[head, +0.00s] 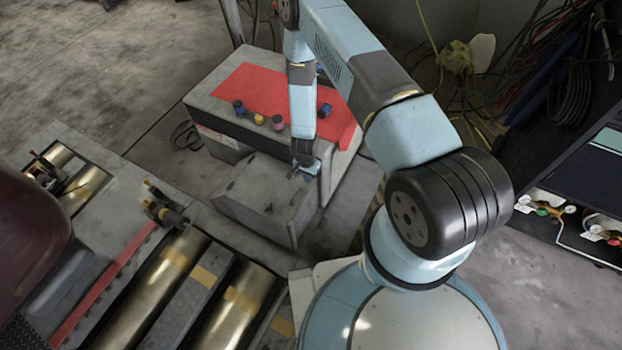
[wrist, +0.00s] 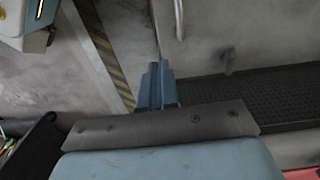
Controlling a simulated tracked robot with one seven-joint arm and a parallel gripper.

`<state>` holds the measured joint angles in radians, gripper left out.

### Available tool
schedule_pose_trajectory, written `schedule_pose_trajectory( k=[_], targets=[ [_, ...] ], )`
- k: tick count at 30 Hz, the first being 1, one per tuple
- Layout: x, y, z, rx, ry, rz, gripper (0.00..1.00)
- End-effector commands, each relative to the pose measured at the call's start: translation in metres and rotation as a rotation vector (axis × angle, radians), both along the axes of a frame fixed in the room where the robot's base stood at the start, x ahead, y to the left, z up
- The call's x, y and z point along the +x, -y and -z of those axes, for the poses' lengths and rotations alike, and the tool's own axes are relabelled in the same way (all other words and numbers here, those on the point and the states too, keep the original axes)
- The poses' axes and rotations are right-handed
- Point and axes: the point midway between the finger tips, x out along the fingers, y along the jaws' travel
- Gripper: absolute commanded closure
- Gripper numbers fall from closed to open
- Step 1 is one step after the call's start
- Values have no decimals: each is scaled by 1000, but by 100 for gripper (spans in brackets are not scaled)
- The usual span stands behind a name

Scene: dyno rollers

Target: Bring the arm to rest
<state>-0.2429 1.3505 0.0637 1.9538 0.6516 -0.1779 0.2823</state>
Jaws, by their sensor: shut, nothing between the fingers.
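My arm, light blue and dark grey, reaches up and over from my base in the head view, and its last link hangs down. My gripper (head: 306,172) is at the end of that link, above or in front of the low grey box (head: 262,198); I cannot tell whether it touches. In the wrist view the two blue fingers of my gripper (wrist: 157,84) are together, with nothing between them. Behind them are a grey surface, a yellow-black striped strip (wrist: 112,75) and a dark ribbed mat (wrist: 250,95).
Metal rollers (head: 165,270) lie at the lower left beside a dark red car body (head: 30,230). A dark shelf (head: 570,170) and hanging cables stand at the right. Bare floor (head: 100,60) shows at the upper left.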

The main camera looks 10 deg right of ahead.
Motion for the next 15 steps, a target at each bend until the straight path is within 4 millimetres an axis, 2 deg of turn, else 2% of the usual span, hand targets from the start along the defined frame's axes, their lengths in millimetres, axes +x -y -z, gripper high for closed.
schedule_pose_trajectory(
  k=[11,15],
  targets=[
    [2,-1,-7,3,3,-3,100],
    [18,-3,-30,18,19,-16,100]
  ],
)
